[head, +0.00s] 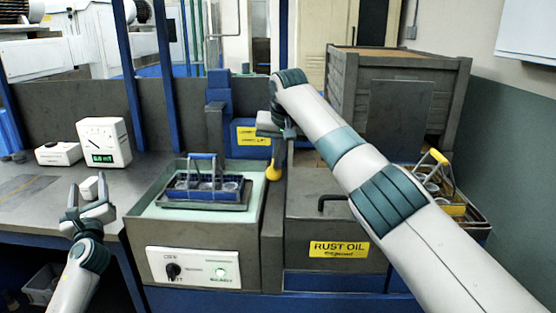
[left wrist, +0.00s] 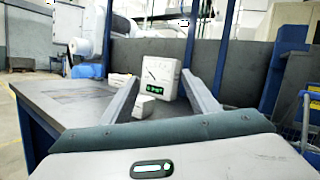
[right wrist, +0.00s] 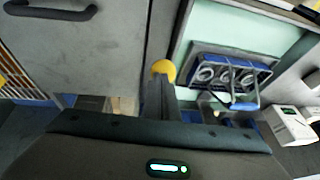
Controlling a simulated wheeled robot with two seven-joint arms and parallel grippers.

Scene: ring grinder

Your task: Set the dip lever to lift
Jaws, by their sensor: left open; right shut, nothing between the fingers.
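The dip lever's yellow knob (head: 273,172) shows low beside the wash tank, below a yellow label plate (head: 253,136) whose words I cannot read surely. In the right wrist view the knob (right wrist: 164,70) appears just past my fingertips. My right gripper (head: 275,128) is shut and empty, above the knob; I cannot tell whether it touches the lever. The lever's stem is mostly hidden by the gripper. A blue-handled basket (head: 203,184) with rings sits at the tank (head: 144,212). My left gripper (head: 90,198) is open and empty over the left bench.
A white meter (head: 104,143), a small white box (head: 58,153) and a white block (head: 89,187) stand on the bench (head: 30,212). Right of the lever is the rust oil tank (head: 310,225) with a black handle. A grey crate (head: 345,95) stands behind my right arm.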

